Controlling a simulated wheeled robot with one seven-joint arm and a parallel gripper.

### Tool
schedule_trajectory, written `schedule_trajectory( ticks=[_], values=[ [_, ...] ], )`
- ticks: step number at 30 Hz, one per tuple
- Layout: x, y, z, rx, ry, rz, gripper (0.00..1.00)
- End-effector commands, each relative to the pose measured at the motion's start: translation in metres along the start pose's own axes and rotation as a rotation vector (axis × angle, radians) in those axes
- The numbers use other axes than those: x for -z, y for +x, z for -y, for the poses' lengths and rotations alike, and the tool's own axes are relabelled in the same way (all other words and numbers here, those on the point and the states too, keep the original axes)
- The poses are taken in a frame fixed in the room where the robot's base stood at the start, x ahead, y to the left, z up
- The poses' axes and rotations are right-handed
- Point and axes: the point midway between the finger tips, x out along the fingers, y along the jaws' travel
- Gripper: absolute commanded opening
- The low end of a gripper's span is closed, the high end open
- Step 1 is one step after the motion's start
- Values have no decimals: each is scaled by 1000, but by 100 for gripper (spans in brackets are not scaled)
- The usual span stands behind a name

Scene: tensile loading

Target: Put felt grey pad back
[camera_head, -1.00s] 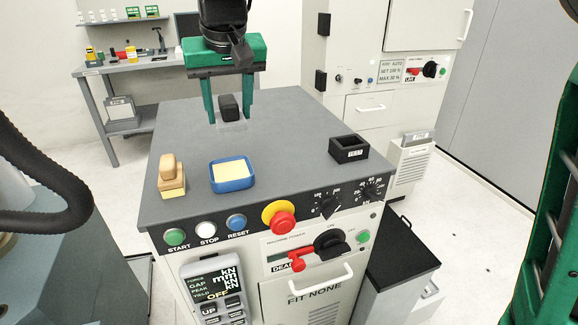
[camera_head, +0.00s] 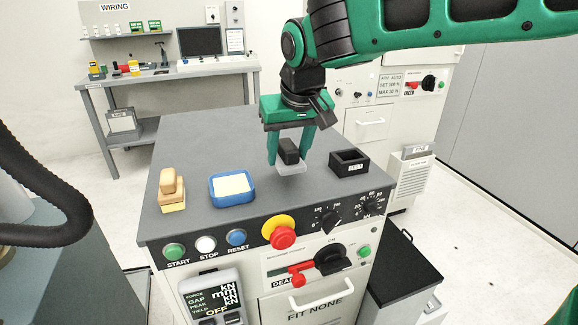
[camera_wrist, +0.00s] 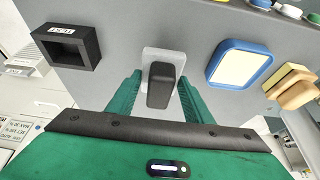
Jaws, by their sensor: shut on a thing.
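The felt grey pad is a pale grey, flat square (camera_head: 292,168) under a black block handle (camera_head: 289,150). My gripper (camera_head: 290,155) is shut on the handle, green fingers on either side of it. In the wrist view, the handle (camera_wrist: 160,85) sits between the fingers and the pale pad (camera_wrist: 165,56) shows beyond it. The pad is over the grey machine top; the gap beneath it is hard to judge. A black open box (camera_head: 348,163) with a white label stands just right of the pad. It also shows at upper left in the wrist view (camera_wrist: 72,48), apparently empty.
A blue tray with a cream pad (camera_head: 232,202) and a wooden-handled block (camera_head: 171,203) stand left on the machine top (camera_head: 200,145). Buttons and a red-and-yellow emergency stop (camera_head: 281,236) line the front. The back left of the top is clear.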

Motion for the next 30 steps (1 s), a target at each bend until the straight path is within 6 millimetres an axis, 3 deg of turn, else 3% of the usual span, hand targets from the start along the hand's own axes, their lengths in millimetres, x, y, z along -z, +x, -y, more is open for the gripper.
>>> schedule_trajectory(
  ticks=[9, 18, 19, 21, 30],
  values=[
    [-15, 34, 0, -1, 1, 3, 22],
    [-15, 35, 1, -1, 0, 2, 22],
    [-15, 35, 1, -1, 0, 2, 53],
    [-15, 35, 1, -1, 0, 2, 65],
    [-14, 34, 2, 0, -1, 1, 65]
  ],
)
